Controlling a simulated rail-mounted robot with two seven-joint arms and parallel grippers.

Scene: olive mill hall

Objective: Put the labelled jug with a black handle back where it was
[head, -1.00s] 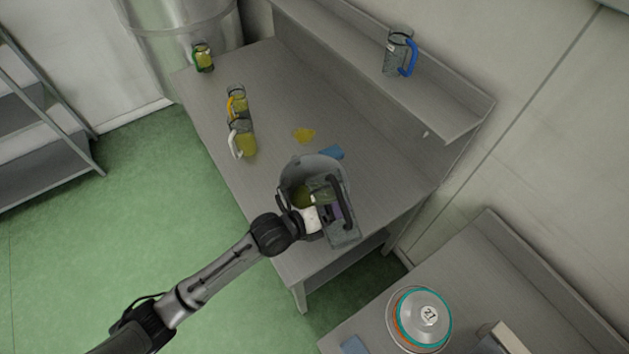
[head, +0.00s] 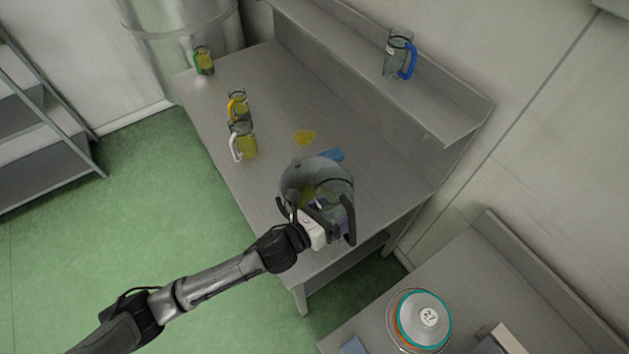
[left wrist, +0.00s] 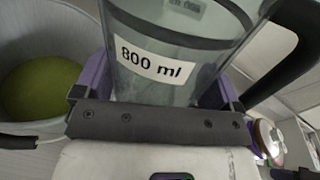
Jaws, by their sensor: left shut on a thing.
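My left gripper (head: 322,212) is shut on the clear jug with a black handle (head: 338,192), holding it at the near end of the steel table. In the left wrist view, the jug (left wrist: 165,75) carries an "800 ml" label and sits between the purple fingers of the gripper (left wrist: 155,95). It looks clear inside, and its handle rises at right. A grey pot (head: 292,175) stands close beside or partly under the jug, with yellow-green liquid in it; the pot wall also shows in the wrist view (left wrist: 60,35). My right gripper is not in view.
Jugs of yellow liquid with white (head: 244,142), orange (head: 238,106) and green (head: 204,62) handles stand along the table's left side. A blue-handled jug (head: 397,58) stands on the shelf.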

